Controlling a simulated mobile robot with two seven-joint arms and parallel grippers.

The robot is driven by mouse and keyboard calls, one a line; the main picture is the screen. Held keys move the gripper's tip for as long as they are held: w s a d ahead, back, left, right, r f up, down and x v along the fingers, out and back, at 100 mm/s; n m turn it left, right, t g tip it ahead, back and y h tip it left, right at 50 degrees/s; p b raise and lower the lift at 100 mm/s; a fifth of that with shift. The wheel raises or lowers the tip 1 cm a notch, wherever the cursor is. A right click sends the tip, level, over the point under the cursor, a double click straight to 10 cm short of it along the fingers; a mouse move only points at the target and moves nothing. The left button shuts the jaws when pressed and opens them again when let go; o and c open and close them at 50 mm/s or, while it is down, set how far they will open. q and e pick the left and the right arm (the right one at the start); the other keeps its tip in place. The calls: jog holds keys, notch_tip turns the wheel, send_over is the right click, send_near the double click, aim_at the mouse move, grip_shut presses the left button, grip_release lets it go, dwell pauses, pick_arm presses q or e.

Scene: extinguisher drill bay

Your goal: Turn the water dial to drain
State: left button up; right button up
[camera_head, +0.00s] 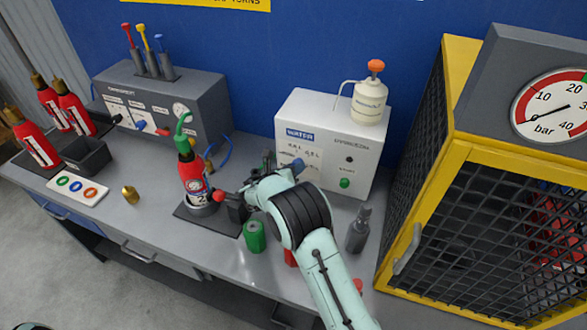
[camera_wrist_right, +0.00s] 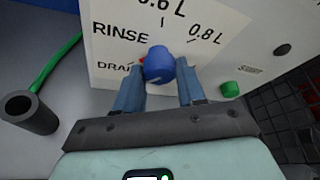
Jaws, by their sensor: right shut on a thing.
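The blue water dial (camera_wrist_right: 158,65) is on the white water unit (camera_head: 355,150). In the right wrist view, RINSE, 0.6 L and 0.8 L labels surround it, and a label reading "DRA" is partly hidden on its left. A small red mark shows at the dial's left side, near that label. My right gripper (camera_head: 284,168) reaches the front of the unit, and in the wrist view its blue fingers (camera_wrist_right: 160,84) are shut on the dial, one on each side. In the head view the gripper mostly hides the dial. My left gripper is not in view.
A red extinguisher (camera_head: 192,178) stands on a dark plate left of my right arm. A green cylinder (camera_head: 254,236) and a grey bottle-shaped part (camera_head: 358,231) stand close to the arm. A yellow-framed mesh cage (camera_head: 415,235) is at the right. A green button (camera_head: 345,183) is near the dial.

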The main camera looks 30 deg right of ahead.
jog(key=o, duration=1.1)
jog(key=shift+c, duration=0.2)
jog(key=shift+a, duration=0.1)
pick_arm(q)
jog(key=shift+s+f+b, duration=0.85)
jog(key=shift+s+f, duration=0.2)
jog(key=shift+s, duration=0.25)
pick_arm(e)
jog(key=v, duration=1.3)
jog(key=shift+a, duration=0.1)
